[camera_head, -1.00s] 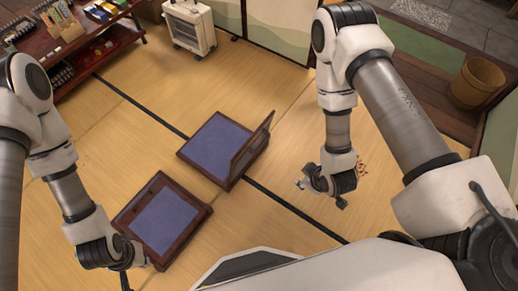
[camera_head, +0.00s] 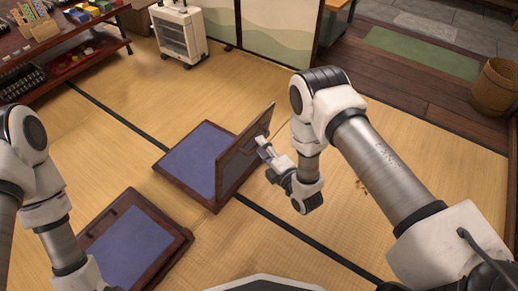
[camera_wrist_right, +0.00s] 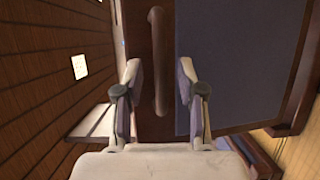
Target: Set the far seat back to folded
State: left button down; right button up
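The far seat (camera_head: 193,160) lies on the mat with a blue pad in a dark wooden frame. Its back (camera_head: 238,168) stands raised along the right side of the base. My right gripper (camera_head: 264,148) is at the outer side of the back, near its upper edge. In the right wrist view, the gripper (camera_wrist_right: 157,90) is open, with a wooden handle (camera_wrist_right: 158,55) between and ahead of its fingers. A blue panel (camera_wrist_right: 235,60) of the back shows beside the handle. Contact with the handle cannot be told. My left gripper is out of view.
The near seat (camera_head: 128,247) lies flat at lower left, near my left arm. A white heater (camera_head: 181,35) and a low table with goods (camera_head: 98,61) stand at the back.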

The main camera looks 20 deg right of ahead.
jog(key=shift+x, duration=1.2)
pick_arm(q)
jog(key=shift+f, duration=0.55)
pick_arm(e)
jog(key=shift+c, duration=0.2)
grip_shut()
